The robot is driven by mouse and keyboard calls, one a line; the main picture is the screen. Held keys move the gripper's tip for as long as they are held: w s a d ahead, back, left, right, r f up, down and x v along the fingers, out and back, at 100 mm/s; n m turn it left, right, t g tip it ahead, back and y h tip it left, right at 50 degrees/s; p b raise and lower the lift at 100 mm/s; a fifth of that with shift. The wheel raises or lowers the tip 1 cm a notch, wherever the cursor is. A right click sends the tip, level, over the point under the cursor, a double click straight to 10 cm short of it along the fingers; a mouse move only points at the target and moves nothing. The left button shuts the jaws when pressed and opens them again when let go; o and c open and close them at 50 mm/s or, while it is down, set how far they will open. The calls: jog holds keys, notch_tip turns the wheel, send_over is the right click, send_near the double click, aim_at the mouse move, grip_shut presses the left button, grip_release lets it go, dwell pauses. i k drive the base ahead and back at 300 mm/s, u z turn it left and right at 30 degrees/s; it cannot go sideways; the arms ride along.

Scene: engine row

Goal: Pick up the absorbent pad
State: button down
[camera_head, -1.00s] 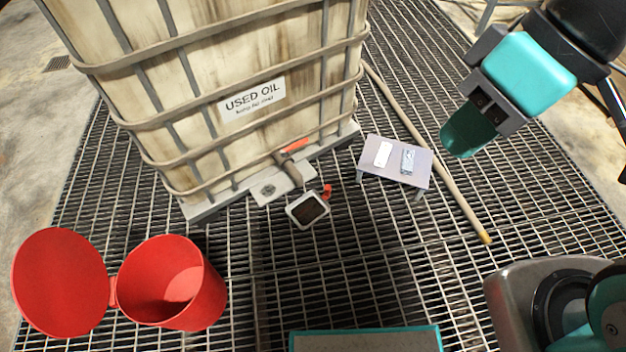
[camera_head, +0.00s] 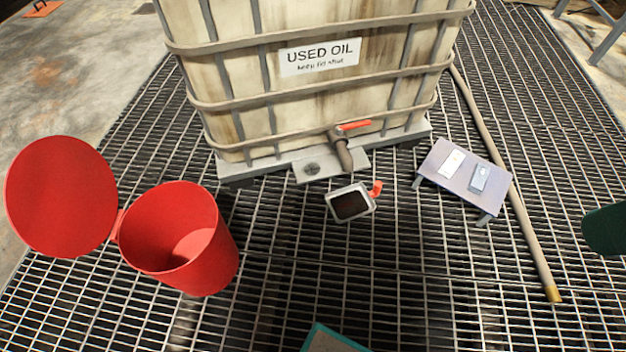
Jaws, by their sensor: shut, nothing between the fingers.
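I cannot tell for sure which is the absorbent pad. Only the dark green end of my gripper (camera_head: 604,230) shows, at the right edge of the view. It is shut and empty, to the right of the table and apart from it. The rest of my gripper is out of view.
A used oil tank (camera_head: 290,110) stands behind, its red-handled valve (camera_head: 342,150) above a small tray (camera_head: 350,204). A red bin (camera_head: 190,240) with its lid open is at left. A long pole (camera_head: 520,220) lies right of the table. Bare grating (camera_head: 400,290) is in front.

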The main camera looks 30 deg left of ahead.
aim_at(476, 185)
jog(key=z, duration=0.4)
jog(key=i, duration=1.8)
jog(key=u, duration=0.45)
